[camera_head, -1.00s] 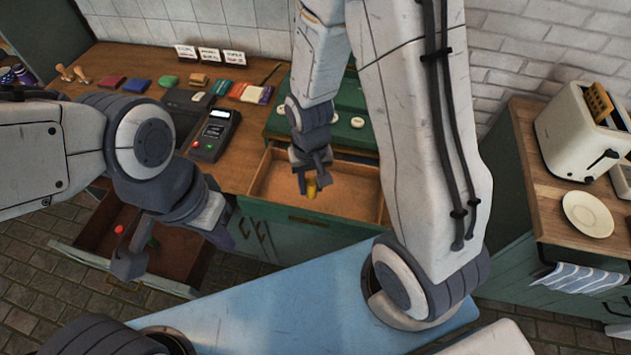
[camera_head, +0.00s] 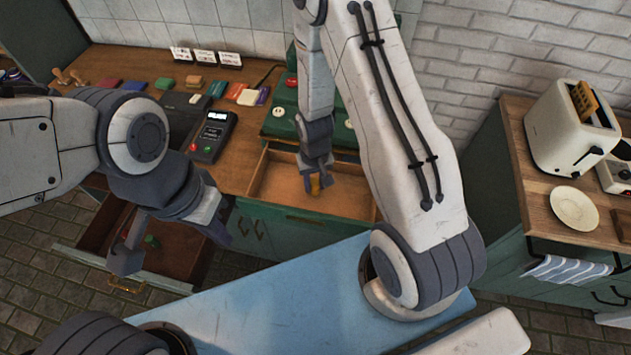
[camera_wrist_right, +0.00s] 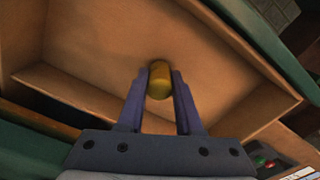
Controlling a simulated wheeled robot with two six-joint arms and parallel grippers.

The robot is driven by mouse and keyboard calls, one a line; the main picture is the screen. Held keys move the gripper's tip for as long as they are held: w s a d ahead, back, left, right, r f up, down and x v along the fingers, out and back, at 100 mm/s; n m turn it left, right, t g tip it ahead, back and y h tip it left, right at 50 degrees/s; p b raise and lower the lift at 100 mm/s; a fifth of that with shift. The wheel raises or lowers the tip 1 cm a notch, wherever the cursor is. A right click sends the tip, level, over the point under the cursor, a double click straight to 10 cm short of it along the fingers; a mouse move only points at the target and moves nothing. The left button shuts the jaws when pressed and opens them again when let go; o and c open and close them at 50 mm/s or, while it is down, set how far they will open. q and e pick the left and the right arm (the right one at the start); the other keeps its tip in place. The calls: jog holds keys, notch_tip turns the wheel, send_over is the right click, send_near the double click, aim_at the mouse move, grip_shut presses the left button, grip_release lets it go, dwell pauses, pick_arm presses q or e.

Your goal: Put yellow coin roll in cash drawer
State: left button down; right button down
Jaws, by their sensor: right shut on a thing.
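The yellow coin roll (camera_wrist_right: 159,80) is held between the fingers of my right gripper (camera_wrist_right: 160,100), as the right wrist view shows. In the head view, my right gripper (camera_head: 314,180) points down over the open cash drawer (camera_head: 274,182), with the yellow roll small at its tips. The drawer has a bare wooden bottom and low walls; its floor (camera_wrist_right: 105,45) fills much of the right wrist view. I cannot tell whether the roll touches the floor. My left gripper (camera_head: 180,248) hangs over another open drawer (camera_head: 103,228) at lower left; its fingers are apart and appear empty.
A green cash register (camera_head: 281,118) stands behind the cash drawer. A card terminal (camera_head: 212,135) and several coloured blocks lie on the counter to the left. A toaster (camera_head: 565,130) and a plate (camera_head: 574,208) stand on the right counter.

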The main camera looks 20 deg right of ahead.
jog(key=shift+f, duration=0.2)
jog(key=c, duration=0.6)
grip_release()
jog(key=shift+r, duration=0.1)
